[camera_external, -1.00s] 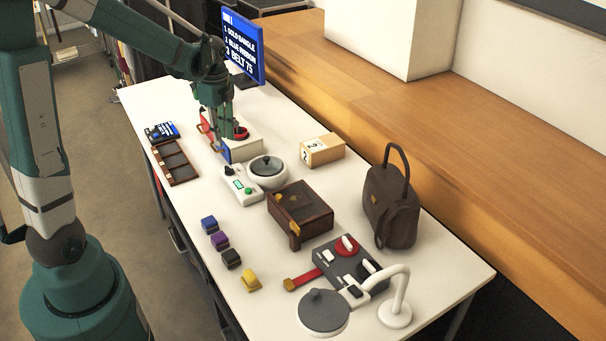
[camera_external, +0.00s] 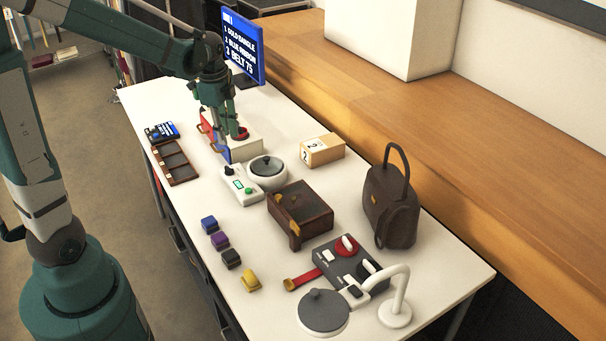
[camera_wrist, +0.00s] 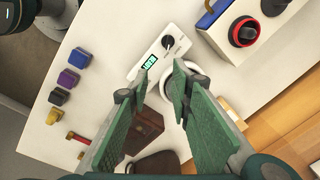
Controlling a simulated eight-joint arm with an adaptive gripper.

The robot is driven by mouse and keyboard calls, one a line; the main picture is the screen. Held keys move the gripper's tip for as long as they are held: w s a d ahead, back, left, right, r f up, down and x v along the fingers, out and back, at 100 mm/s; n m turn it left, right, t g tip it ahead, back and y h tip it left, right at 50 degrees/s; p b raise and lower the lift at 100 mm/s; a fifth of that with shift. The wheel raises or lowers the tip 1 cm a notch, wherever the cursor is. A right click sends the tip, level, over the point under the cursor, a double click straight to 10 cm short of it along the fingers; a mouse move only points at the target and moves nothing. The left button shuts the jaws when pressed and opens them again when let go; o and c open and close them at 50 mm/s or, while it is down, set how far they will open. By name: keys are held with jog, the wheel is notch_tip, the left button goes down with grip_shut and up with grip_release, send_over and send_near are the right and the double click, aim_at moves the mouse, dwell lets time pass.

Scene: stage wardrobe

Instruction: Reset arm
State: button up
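My arm reaches over the far part of the white table. My gripper (camera_external: 230,138) is above the table, in front of a white device with a blue panel and a red ring. In the wrist view, my gripper (camera_wrist: 163,74) has its two green fingers spread apart with nothing between them. Below the gap are a white scale (camera_wrist: 153,60) with a lit green display and a black knob. The scale also shows in the external view (camera_external: 240,188).
A round lidded pot (camera_external: 268,170), a brown box (camera_external: 312,215), a numbered carton (camera_external: 322,150) and a brown handbag (camera_external: 391,205) stand on the table. A lamp (camera_external: 396,312) is at the near end. A blue screen (camera_external: 243,42) lists items. Several small coloured blocks (camera_external: 220,240) line the left edge.

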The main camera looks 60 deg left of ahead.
jog(key=s+d+r+n+t, duration=0.2)
jog(key=s+d+r+n, duration=0.1)
jog(key=d, duration=0.5)
jog(key=s+d+r+n+t, duration=0.2)
jog(key=s+d, duration=0.4)
jog(key=d, duration=0.3)
jog(key=s+d+r+n+t, duration=0.2)
jog(key=s+d+r+n, duration=0.2)
jog(key=d, duration=0.4)
jog(key=shift+s+d+r+n, duration=0.2)
jog(key=shift+s+d+n, duration=0.1)
jog(key=shift+s+n, duration=0.2)
